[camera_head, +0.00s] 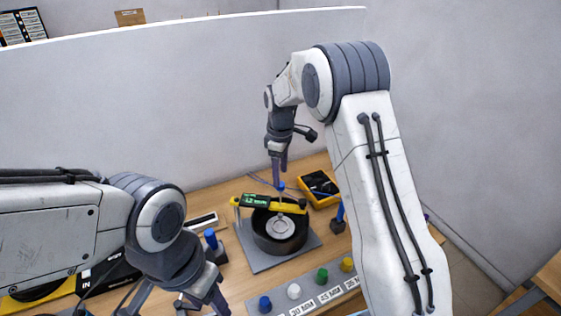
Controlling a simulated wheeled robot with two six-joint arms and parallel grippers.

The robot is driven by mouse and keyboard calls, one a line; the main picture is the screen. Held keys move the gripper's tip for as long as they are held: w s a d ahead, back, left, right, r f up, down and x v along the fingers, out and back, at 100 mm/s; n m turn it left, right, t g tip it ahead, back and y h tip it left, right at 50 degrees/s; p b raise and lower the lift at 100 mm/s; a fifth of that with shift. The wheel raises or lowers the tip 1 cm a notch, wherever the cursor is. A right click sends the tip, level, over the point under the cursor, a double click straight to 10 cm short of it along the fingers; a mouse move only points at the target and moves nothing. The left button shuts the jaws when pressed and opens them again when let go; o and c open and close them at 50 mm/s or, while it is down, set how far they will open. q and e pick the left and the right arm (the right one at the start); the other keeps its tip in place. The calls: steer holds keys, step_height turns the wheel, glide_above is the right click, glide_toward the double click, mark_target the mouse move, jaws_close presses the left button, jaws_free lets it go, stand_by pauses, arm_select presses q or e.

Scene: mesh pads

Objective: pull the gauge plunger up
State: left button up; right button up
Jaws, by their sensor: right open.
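The gauge is a yellow bar (288,207) with a dark green display (255,200), lying across a black round ring (278,244) on a grey plate. A small blue knob, seemingly the plunger top (281,187), shows at the bar, just under my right gripper. My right gripper (279,178) points down from above with its jaws open, its tips at or just above the knob. Whether they touch it is too small to tell. My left gripper (205,298) is low in the picture, left of the ring, partly cut off by the bottom edge; its jaw state is unclear.
A grey strip (310,300) with blue, white, green and yellow knobs lies in front. A yellow-and-black meter (320,187) is behind right. Blue-handled pieces (211,240) (339,215) stand on either side of the plate. A pale wall panel (150,110) closes the back.

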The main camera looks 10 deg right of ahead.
arm_select(q)
step_height(320, 180, down, 2)
steer(key=shift+f+b, duration=0.1)
steer(key=shift+b, duration=0.65)
arm_select(e)
step_height(320, 180, up, 7)
